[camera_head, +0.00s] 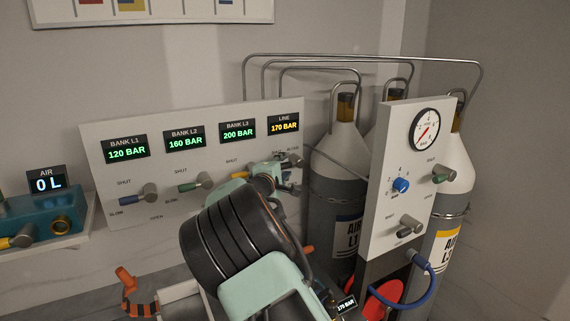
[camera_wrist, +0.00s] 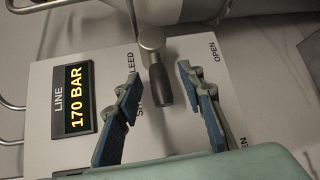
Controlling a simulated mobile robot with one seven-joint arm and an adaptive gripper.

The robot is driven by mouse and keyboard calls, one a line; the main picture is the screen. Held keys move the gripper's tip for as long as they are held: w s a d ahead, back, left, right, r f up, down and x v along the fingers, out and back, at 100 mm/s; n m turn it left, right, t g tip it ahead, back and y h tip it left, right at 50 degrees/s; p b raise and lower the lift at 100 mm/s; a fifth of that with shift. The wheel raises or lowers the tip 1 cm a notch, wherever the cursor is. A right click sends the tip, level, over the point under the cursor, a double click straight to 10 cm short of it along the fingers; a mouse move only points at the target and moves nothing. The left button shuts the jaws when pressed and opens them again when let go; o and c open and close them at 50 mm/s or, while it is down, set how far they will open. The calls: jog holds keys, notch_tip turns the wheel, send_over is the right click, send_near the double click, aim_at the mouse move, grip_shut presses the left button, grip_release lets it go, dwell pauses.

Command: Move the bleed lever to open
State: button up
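The bleed lever has a grey metal hub and a dark cylindrical handle (camera_wrist: 160,84), which points down in the wrist view. The "SHUT" label lies left of the handle, partly covered by my finger, and "OPEN" is at upper right. My gripper (camera_wrist: 158,76) is open, with one blue-padded finger on each side of the handle and gaps between. In the head view my gripper (camera_head: 284,172) is at the right end of the bank panel (camera_head: 95,165), below the yellow LINE display (camera_head: 284,124), and hides most of the lever.
The LINE display (camera_wrist: 75,98) reads 170 BAR in the wrist view. A gauge panel (camera_head: 388,150) with a blue knob and large cylinders (camera_head: 335,165) stand to the right.

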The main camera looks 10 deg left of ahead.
jog(key=shift+w, duration=0.2)
grip_shut()
jog(key=shift+f, duration=0.1)
